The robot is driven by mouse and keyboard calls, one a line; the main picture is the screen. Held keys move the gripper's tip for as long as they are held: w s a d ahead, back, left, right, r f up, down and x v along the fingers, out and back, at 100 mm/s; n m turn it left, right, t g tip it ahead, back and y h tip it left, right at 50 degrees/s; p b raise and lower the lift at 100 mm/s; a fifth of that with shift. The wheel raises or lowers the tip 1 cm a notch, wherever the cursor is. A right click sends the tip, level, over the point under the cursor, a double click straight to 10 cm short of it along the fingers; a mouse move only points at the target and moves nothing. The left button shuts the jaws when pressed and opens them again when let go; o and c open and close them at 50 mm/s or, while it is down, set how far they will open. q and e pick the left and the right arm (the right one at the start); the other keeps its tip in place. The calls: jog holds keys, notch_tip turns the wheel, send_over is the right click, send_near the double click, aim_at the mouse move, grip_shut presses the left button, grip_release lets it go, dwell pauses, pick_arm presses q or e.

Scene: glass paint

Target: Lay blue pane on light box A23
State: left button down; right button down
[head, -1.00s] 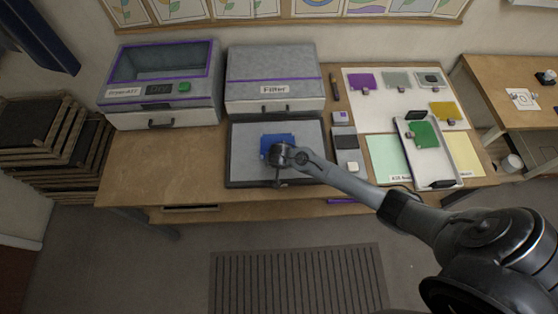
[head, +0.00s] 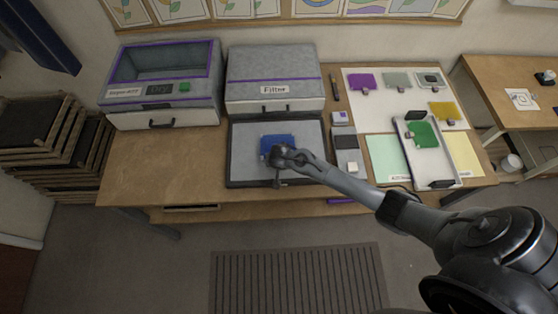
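The blue pane (head: 274,141) is over the grey top of the light box (head: 245,170), a dark-framed panel at the middle of the table. I cannot tell whether the pane touches the surface. My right gripper (head: 279,160) is at the pane's near edge, and its wrist hides the fingers and part of the pane. Whether the fingers are shut on the pane cannot be seen. No label reading A23 is legible on the light box. My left gripper is not in view.
A drawer unit marked Filter (head: 275,85) stands just behind the light box, with a purple-trimmed cabinet (head: 163,85) at left. At right are a tray with a green pane (head: 423,134), purple (head: 362,81) and yellow (head: 446,111) panes. The table's left front is clear.

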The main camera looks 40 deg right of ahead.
jog(key=shift+f, duration=0.1)
dwell(0.5)
jog(key=shift+p, duration=0.3)
jog(key=shift+a+f, duration=0.1)
dwell(0.4)
dwell(0.6)
jog(key=shift+f, duration=0.2)
jog(key=c, duration=0.8)
grip_release()
jog(key=shift+r, duration=0.1)
